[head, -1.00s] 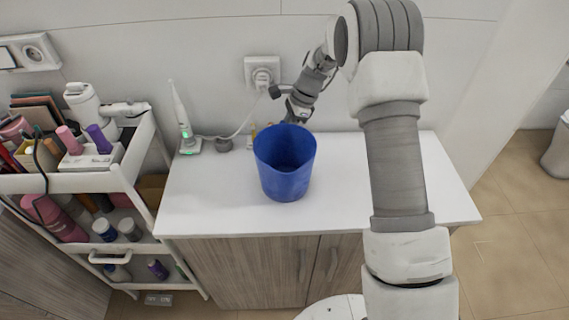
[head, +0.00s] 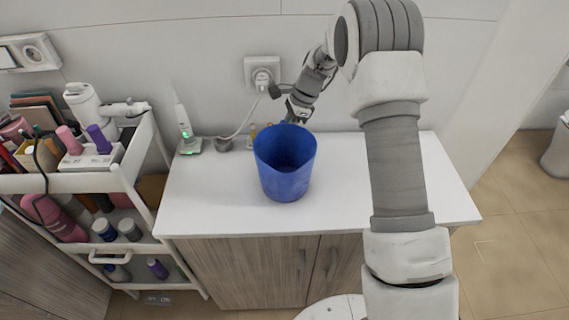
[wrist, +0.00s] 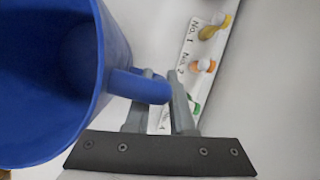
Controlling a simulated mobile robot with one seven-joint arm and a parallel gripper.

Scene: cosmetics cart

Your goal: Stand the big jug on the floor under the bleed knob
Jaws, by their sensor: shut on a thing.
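The big jug (head: 285,178) is blue, open-topped and upright over the white counter. I cannot tell whether its base touches the counter. In the wrist view the jug (wrist: 115,45) fills the left side, with its handle toward my gripper. My gripper (wrist: 163,92) is shut on that handle. In the head view my gripper (head: 298,112) is behind the jug, partly hidden by it. A white strip (wrist: 187,52) in the wrist view carries yellow, orange and green knobs and labels reading "No. 1" and "No. 2"; a further label is partly covered. I cannot tell which knob is the bleed knob.
The white counter (head: 370,185) is mostly clear around the jug. A toothbrush on its charger (head: 189,145) and a plugged-in socket (head: 262,72) are at the back. A loaded cart (head: 90,183) stands left. Tiled floor (head: 510,240) is open at right.

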